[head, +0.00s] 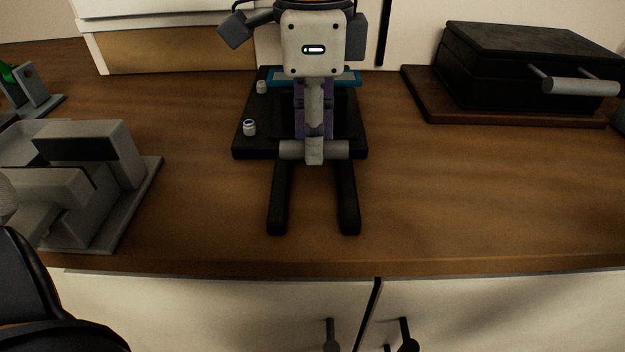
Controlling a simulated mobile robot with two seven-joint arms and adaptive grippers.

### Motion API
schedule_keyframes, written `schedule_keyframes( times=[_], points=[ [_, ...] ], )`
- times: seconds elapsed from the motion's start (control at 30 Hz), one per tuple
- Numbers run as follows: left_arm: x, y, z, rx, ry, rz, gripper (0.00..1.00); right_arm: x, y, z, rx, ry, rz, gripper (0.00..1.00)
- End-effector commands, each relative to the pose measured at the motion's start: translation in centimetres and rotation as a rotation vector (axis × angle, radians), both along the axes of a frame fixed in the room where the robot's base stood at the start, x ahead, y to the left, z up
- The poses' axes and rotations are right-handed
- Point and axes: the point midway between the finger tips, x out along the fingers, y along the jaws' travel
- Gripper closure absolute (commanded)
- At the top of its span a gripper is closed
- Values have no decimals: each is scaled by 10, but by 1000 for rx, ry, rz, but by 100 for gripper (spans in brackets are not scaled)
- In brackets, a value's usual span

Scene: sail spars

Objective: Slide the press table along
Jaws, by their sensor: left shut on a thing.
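The press table is a dark slab (246,146) on the counter, at the rear of two black rails (278,200) that reach toward the front edge. A grey crossbar handle (338,150) runs along its front. My left gripper (314,153) comes down in front of the slab, and its grey fingers are shut on the middle of the bar. A teal-edged plate (349,78) shows at the rear of the slab, partly hidden by the gripper. My right gripper is out of view.
Two small pale jars (249,127) sit at the slab's left side. A grey fixture (88,145) stands left on the counter. A black case (500,70) with a grey handle stands at the right. The counter (440,190) between the rails and case is clear.

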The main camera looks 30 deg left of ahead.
Motion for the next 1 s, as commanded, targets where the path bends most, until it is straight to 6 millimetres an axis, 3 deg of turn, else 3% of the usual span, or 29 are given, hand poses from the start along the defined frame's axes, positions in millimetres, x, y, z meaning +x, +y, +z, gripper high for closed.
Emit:
schedule_keyframes(
  times=[0.03,1.0],
  points=[
    [-5,-1,-13,3,35,-1,100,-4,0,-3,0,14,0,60],
    [-62,-37,-13,2,39,0,100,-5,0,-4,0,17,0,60]
  ],
)
